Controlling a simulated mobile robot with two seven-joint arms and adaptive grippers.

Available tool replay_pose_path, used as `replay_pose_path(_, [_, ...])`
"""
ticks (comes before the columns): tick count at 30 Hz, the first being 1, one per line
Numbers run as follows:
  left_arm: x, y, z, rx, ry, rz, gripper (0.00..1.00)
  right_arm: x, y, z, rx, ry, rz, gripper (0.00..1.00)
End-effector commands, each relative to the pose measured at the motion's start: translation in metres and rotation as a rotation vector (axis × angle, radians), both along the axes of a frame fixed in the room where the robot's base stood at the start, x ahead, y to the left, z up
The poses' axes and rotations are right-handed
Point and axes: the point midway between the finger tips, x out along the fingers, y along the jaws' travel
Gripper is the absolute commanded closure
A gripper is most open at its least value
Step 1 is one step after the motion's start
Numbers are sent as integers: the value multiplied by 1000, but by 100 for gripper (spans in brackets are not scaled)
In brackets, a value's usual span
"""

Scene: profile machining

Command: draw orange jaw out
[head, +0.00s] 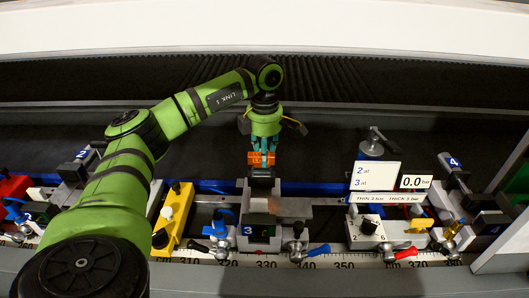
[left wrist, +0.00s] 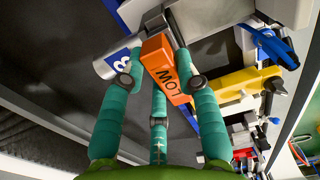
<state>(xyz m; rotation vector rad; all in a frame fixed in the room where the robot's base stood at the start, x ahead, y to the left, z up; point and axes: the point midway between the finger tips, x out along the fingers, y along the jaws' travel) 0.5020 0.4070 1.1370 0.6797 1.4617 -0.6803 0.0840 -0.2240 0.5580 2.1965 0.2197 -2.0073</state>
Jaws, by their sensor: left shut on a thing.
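The orange jaw (head: 257,159) is a small block above the clamp numbered 3 (head: 246,230) in the head view. In the left wrist view the orange jaw (left wrist: 163,66) shows the word LOW and lies between the teal fingers. My left gripper (head: 262,152) points down and is shut on the orange jaw; it also fills the lower part of the left wrist view (left wrist: 160,84). A dark block sits just below the jaw in the head view; whether the two touch is hard to tell. My right gripper is not in view.
A yellow block (head: 171,219) with knobs stands left of clamp 3. A box with a dial (head: 368,229), a sign (head: 375,176) and a 0.0 bar display (head: 415,182) stand to the right. Clamp 4 (head: 489,222) is at far right. A ruler strip runs along the front.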

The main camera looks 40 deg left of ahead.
Motion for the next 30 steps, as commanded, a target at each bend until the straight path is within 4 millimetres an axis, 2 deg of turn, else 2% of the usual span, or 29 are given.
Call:
replay_pose_path(8, [0, 0, 5, -1, -2, 0, 100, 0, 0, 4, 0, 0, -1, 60])
replay_pose_path(21, [0, 0, 40, 0, -1, 0, 100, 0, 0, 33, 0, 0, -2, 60])
replay_pose_path(30, [0, 0, 40, 0, -1, 0, 100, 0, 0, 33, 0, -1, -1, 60])
